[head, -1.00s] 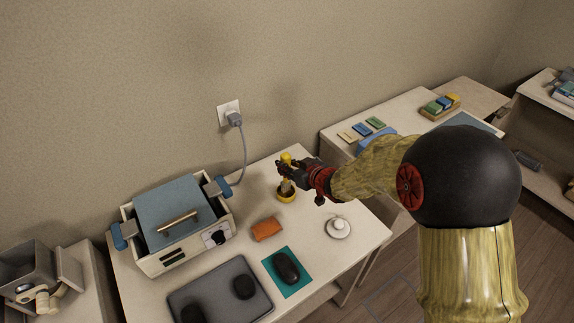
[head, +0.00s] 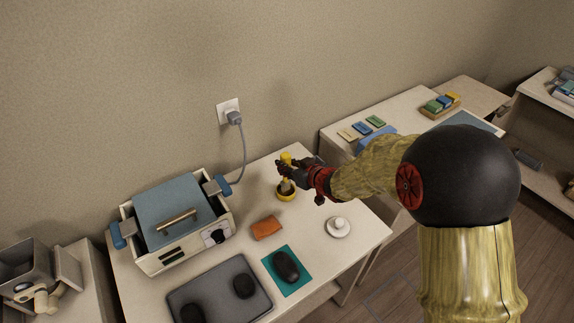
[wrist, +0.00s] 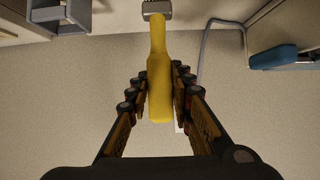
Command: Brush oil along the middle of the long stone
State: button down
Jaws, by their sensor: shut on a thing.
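My gripper (head: 296,174) is shut on the yellow handle of a brush (head: 286,158), at the back right of the table. The wrist view shows the handle (wrist: 159,90) between the two fingers, with a grey ferrule (wrist: 156,8) at its far end. In the head view the brush stands roughly upright, its pale lower end in or just over a small yellow bowl (head: 286,197); I cannot tell if it touches the bottom. A long black stone (head: 286,264) lies on a teal mat (head: 300,282) at the table's front.
A grey tray (head: 222,280) holds two rounder dark stones. A folded orange cloth (head: 266,228) lies between bowl and mat. A white lidded dish (head: 338,227) stands at right. The warmer (head: 178,222), blue lid closed, stands at left, its cord running to the wall socket (head: 229,110).

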aim_at(287, 156)
jog(key=shift+s+f, duration=0.1)
jog(key=shift+f, duration=0.65)
dwell(1.4)
notch_tip(287, 156, up, 7)
jog(key=p, duration=0.6)
jog(key=shift+r, duration=0.2)
jog(key=shift+f, duration=0.15)
dwell(0.7)
